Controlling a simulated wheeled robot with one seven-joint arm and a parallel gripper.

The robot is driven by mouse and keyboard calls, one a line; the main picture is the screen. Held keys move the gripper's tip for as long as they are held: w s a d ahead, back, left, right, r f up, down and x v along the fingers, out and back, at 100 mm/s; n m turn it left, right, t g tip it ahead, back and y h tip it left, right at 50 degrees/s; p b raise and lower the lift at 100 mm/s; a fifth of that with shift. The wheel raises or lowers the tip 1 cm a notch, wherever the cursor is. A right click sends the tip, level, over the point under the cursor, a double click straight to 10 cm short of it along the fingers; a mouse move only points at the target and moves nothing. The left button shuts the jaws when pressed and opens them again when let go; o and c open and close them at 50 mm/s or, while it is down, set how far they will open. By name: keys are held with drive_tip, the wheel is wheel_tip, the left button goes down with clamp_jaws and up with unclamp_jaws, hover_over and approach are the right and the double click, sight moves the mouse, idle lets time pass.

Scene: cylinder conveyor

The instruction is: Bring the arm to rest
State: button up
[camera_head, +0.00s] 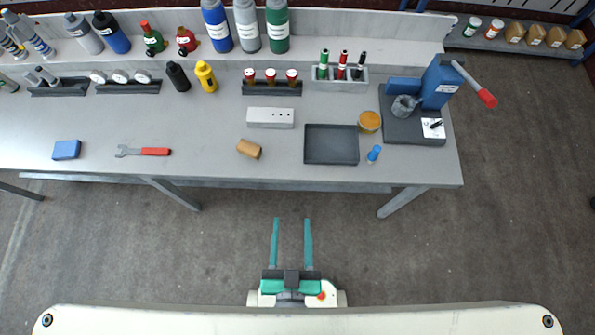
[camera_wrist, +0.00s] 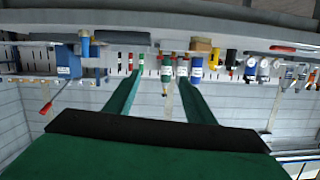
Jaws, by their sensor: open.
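My gripper (camera_head: 291,222) is open and empty. In the head view its two long teal fingers stand apart over the grey floor, in front of the bench and short of its near edge. The fingers point toward the bench. The wrist view shows the same gripper (camera_wrist: 161,82) with its fingers apart and nothing between them. The bench and its things appear upside down beyond the fingertips there.
Bottles line the back shelf. The floor around my gripper is clear.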

drive_tip(key=shift+s+d+r+n, duration=0.15)
drive_tip(key=shift+s+d+n, duration=0.1)
drive_tip(key=shift+s+d, duration=0.25)
drive_tip(key=shift+s+d+r+n, duration=0.15)
drive_tip(key=shift+s+d+n, duration=0.1)
drive_tip(key=shift+s, duration=0.4)
